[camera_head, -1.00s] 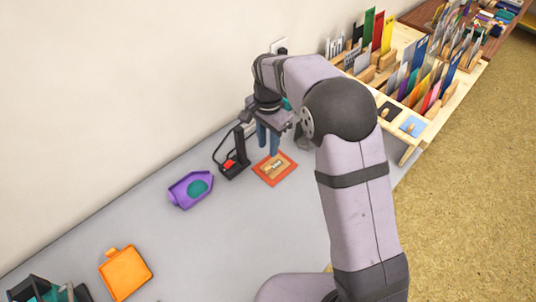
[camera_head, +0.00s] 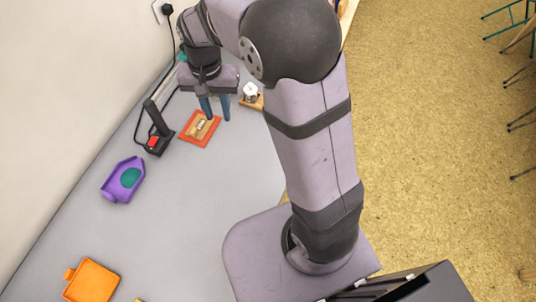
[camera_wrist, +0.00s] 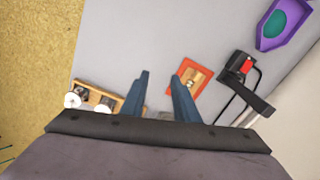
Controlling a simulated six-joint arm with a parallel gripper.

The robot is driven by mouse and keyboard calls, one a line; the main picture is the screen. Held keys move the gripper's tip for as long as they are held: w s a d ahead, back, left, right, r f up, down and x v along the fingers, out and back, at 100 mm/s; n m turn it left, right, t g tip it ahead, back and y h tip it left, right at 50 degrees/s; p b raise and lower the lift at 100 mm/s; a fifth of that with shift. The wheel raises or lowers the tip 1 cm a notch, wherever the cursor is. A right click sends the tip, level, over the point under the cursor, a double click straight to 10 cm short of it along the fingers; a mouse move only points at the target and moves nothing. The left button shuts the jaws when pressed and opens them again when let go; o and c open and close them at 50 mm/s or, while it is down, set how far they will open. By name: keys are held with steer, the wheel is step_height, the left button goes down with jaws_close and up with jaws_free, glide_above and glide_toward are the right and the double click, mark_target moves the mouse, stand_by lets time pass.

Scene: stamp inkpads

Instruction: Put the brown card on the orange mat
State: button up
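The brown card (camera_head: 201,127) lies on the orange-red mat (camera_head: 194,142), with the mat's rim showing around it. A dark mark shows on the card. My gripper (camera_head: 218,119) is open and empty, its two blue fingers spread apart above the table beside the mat. In the wrist view the gap of my gripper (camera_wrist: 160,74) is over bare grey table. One finger overlaps the lower left part of the mat (camera_wrist: 203,71) and card (camera_wrist: 193,83) in that view.
A black stand with a red part (camera_head: 155,140) and a cable is left of the mat. A purple tray with a green pad (camera_head: 109,190) and an orange tray (camera_head: 91,281) lie nearer. A wooden holder with round-topped pieces (camera_wrist: 94,97) is on the mat's other side.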

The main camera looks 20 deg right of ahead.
steer(key=s+d+f+n, duration=0.1)
steer(key=s+d, duration=0.3)
steer(key=s, duration=0.4)
steer(key=s+d+f+n, duration=0.2)
steer(key=s+d+n, duration=0.1)
steer(key=s, duration=0.5)
steer(key=shift+s+d+n, duration=0.35)
steer(key=shift+n, duration=0.35)
steer(key=shift+f, duration=0.1)
